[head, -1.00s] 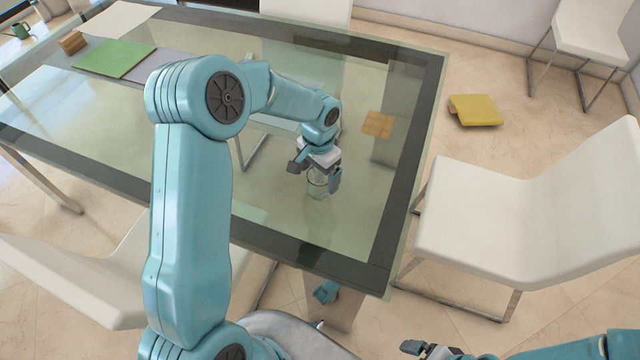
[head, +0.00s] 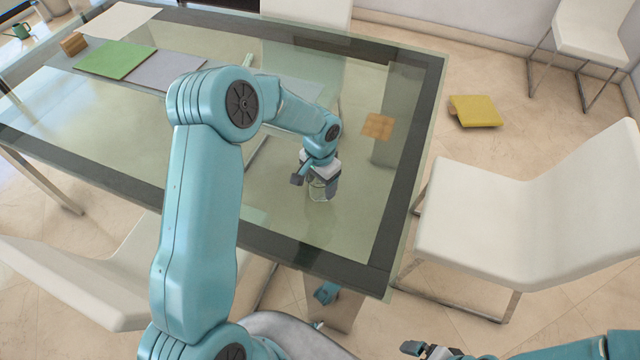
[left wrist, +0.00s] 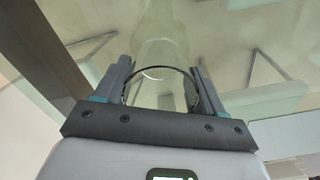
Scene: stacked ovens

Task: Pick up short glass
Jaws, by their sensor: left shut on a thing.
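The short glass (head: 319,191) is clear and upright at the glass table (head: 285,252), near its front right part. My left gripper (head: 316,183) comes down over it from above and is shut on it, one finger at each side. In the left wrist view the round rim of the glass (left wrist: 160,74) lies between the two fingers of my left gripper (left wrist: 160,80). I cannot tell whether its base touches the tabletop. My right gripper (head: 425,348) is low at the bottom edge of the head view, away from the table; its jaws are unclear.
A wooden square (head: 378,126) lies right of the glass. Green (head: 115,59) and grey (head: 167,71) mats lie at the far left. A white chair (head: 520,220) stands right of the table. A yellow item (head: 475,110) is on the floor.

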